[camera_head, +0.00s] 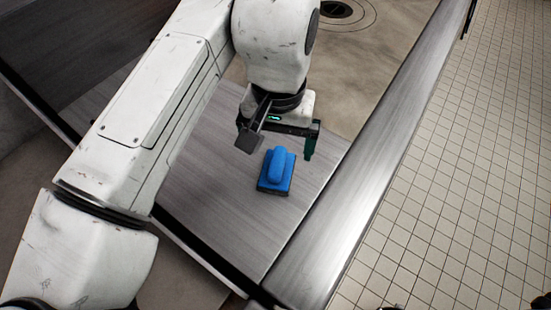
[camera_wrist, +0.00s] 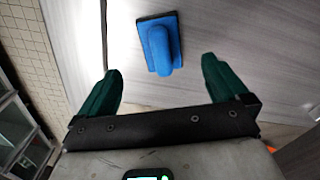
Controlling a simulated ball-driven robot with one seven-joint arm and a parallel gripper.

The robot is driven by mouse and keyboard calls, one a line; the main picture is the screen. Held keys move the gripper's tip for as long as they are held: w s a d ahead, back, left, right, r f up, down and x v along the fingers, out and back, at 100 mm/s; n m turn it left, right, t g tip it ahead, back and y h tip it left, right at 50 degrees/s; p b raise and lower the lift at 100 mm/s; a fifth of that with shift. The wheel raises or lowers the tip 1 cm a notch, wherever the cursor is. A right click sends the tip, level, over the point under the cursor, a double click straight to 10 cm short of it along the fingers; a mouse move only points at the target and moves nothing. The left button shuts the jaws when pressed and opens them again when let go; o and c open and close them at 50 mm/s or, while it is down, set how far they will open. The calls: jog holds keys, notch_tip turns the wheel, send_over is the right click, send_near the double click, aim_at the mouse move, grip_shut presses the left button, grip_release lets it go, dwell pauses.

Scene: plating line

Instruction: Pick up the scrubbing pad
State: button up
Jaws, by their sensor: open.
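The scrubbing pad (camera_head: 276,171) is blue with a raised handle on top and a dark underside. It lies on a grey wood-grain surface (camera_head: 215,190) in the head view. In the wrist view the pad (camera_wrist: 158,43) is at the top middle, beyond the fingertips. My gripper (camera_head: 275,148) is open and empty, just behind the pad and apparently above it in the head view. Its two green fingers show in the wrist view (camera_wrist: 161,82), spread apart with the pad roughly in line with the gap between them. Nothing hides the pad in either view.
A raised metallic ledge (camera_head: 350,210) runs along the right side of the surface. Beyond it is a tiled floor (camera_head: 470,160). A round drain-like opening (camera_head: 336,10) is at the top. The surface around the pad is clear.

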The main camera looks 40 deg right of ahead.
aim_at(277, 159)
jog(key=f, duration=0.9)
jog(key=shift+w+d+f, duration=0.1)
jog(key=shift+w, duration=0.1)
jog(key=shift+c, duration=0.5)
jog(key=c, duration=1.2)
jog(key=shift+r, duration=0.7)
jog(key=s+r, duration=0.1)
jog(key=r, duration=0.1)
jog(key=s+r, duration=0.2)
jog(key=s+a+r, duration=0.1)
jog(key=r, duration=0.2)
jog(key=shift+s, duration=0.15)
jog(key=s+a+r, duration=0.2)
jog(key=s+r, duration=0.2)
jog(key=s, duration=0.5)
jog(key=shift+s+r+b, duration=0.2)
jog(key=shift+r+b, duration=0.1)
jog(key=shift+r, duration=0.05)
